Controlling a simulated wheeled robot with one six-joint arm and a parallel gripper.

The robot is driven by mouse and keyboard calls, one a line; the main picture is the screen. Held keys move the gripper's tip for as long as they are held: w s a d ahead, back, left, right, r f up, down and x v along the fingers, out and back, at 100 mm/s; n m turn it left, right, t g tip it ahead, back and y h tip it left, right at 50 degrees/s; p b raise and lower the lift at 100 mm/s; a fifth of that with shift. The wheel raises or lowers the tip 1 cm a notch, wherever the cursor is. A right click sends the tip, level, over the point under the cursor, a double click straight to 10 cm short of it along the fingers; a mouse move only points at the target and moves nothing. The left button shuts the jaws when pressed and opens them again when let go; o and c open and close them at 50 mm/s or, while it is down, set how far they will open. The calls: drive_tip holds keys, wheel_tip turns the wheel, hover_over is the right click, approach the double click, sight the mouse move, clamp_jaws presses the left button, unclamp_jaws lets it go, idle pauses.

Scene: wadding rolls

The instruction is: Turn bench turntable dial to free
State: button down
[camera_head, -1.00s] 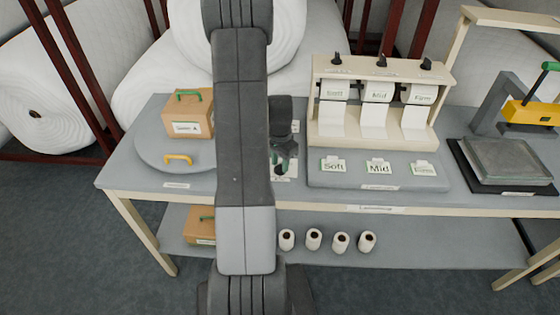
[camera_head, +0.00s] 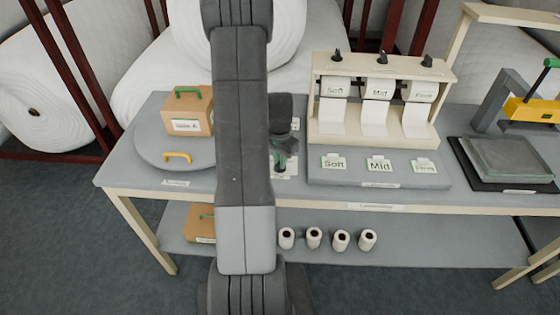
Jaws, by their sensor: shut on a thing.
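The bench turntable (camera_head: 150,152) is a grey round disc at the left of the bench. It carries a cardboard box (camera_head: 188,113) with a green handle, and a yellow handle (camera_head: 178,158) is at its front. My gripper (camera_head: 283,163) points down just right of my arm, shut on what looks like the turntable dial on a pale plate (camera_head: 285,177). The dial itself is mostly hidden by the fingers and arm, so its setting cannot be read.
A cream dispenser (camera_head: 378,100) with three paper rolls stands right of my gripper. Cards marked Soft, Mid and a third lie on a grey pad (camera_head: 345,180) in front. A yellow-armed press (camera_head: 530,110) is at the far right. Several small rolls (camera_head: 313,238) sit on the lower shelf.

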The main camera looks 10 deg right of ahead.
drive_tip(key=n+b, duration=0.2)
drive_tip(key=n, duration=0.1)
drive_tip(key=shift+f, duration=0.15)
drive_tip(key=n+b, duration=0.2)
drive_tip(key=n, duration=0.2)
drive_tip(key=shift+n+b, duration=0.3)
drive_tip(key=shift+n, duration=0.1)
drive_tip(key=n+b, duration=0.1)
drive_tip(key=n, duration=0.2)
drive_tip(key=shift+n, duration=0.3)
drive_tip(key=shift+r+n+b, duration=0.2)
drive_tip(key=shift+n+b, duration=0.4)
drive_tip(key=shift+n, duration=1.1)
drive_tip(key=c, duration=1.5)
unclamp_jaws()
drive_tip(key=shift+o, duration=0.2)
drive_tip(key=shift+r, duration=0.1)
wheel_tip(320, 180, up, 14)
drive_tip(key=shift+f, duration=0.2)
drive_tip(key=shift+f, duration=0.15)
